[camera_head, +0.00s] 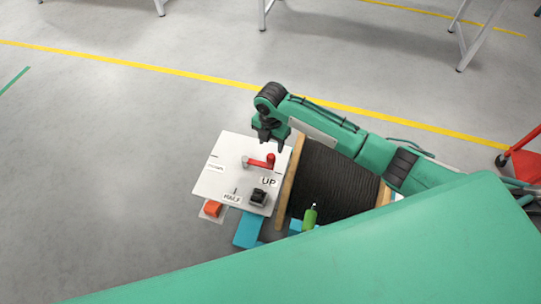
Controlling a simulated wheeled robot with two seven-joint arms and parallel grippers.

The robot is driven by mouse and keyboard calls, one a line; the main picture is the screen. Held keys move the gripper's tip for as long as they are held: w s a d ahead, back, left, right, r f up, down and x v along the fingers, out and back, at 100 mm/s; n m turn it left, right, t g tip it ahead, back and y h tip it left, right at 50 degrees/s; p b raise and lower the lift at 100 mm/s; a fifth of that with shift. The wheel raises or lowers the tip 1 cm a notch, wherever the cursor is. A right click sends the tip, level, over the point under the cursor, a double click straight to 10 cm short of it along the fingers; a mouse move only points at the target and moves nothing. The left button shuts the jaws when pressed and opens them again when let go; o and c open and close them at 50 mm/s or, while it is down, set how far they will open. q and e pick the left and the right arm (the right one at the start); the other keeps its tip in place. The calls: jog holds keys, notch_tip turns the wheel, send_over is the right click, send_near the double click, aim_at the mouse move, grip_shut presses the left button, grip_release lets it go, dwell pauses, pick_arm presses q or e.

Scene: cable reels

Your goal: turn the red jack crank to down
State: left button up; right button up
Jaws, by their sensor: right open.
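The red jack crank (260,163) lies on a white panel (215,180). Its arm runs from a grey hub at the left to an upright red knob (271,157) at the right. The panel carries the labels "UP" near the knob and "HALF" at the front edge; a third label at the left is too small to read. My right gripper (272,144) hangs just above and behind the knob, pointing down. Its fingers are open and apart from the crank as far as I can tell. My left gripper is not in view.
A dark cable reel (325,181) with wooden flanges sits right of the panel. Floor at left is clear.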

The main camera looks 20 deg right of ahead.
aim_at(271, 156)
notch_tip(271, 156, down, 10)
jog(key=shift+r+p, duration=0.15)
jog(key=shift+p, duration=0.15)
jog(key=shift+c, duration=0.4)
grip_shut()
